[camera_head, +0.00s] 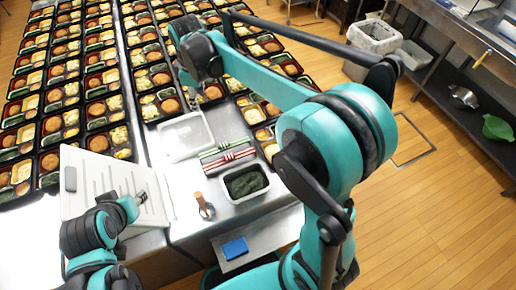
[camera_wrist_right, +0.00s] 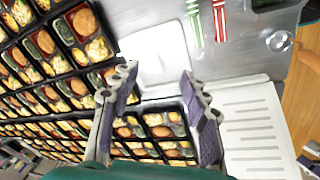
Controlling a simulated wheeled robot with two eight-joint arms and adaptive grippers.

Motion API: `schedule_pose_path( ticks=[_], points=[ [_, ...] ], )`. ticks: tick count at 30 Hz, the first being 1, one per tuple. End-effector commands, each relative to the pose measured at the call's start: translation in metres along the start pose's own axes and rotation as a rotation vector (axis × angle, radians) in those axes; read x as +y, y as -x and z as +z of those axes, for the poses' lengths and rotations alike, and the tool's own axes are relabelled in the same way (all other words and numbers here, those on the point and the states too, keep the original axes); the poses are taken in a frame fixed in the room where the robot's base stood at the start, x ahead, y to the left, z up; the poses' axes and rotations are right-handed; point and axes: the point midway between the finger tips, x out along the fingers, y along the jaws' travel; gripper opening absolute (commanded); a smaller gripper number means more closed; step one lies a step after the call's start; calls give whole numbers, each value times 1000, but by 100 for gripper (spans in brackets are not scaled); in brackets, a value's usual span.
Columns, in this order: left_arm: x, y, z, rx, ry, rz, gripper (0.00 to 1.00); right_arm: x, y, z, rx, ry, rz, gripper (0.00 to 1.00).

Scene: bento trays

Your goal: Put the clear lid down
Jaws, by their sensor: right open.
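The clear lid (camera_head: 187,136) is a pale, see-through rectangle lying on the steel counter beside the bento rows. It also shows in the right wrist view (camera_wrist_right: 155,48), just beyond the fingertips. My right gripper (camera_wrist_right: 159,76) is open, with its two purple-padded fingers spread and nothing held between them. In the head view the right gripper (camera_head: 187,80) hangs above the bento trays behind the lid, partly hidden by its own wrist. My left gripper (camera_head: 139,198) is over the white slotted board at the lower left; its fingers are too small to read.
Many filled bento trays (camera_head: 100,85) cover the counter's far part. Green and red striped packs (camera_head: 230,157), a dark-green-filled container (camera_head: 246,182) and a ladle (camera_head: 205,207) sit near the lid. The white slotted board (camera_head: 76,200) is left; a blue block (camera_head: 235,248) lies in front.

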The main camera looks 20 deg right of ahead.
Motion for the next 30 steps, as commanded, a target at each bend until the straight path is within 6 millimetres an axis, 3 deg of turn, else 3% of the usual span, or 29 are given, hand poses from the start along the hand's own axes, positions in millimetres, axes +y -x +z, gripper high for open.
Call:
schedule_pose_path(
  ticks=[3, 7, 11, 15, 21, 30],
  points=[
    [0, 0, 0, 0, 0, 0, 40, -25, 29, 45, 48, -192, 60, 46],
    [0, 0, 0, 0, 0, 0, 40, -55, 46, 91, 111, -401, 119, 46],
    [0, 0, 0, 0, 0, 0, 40, -89, 49, 135, 184, -609, 171, 46],
    [0, 0, 0, 0, 0, 0, 40, -123, 40, 174, 263, -805, 212, 46],
    [0, 0, 0, 0, 0, 0, 40, -150, 24, 203, 340, -973, 241, 46],
    [0, 0, 0, 0, 0, 0, 40, -154, 20, 208, 357, -1011, 245, 46]
  ],
)
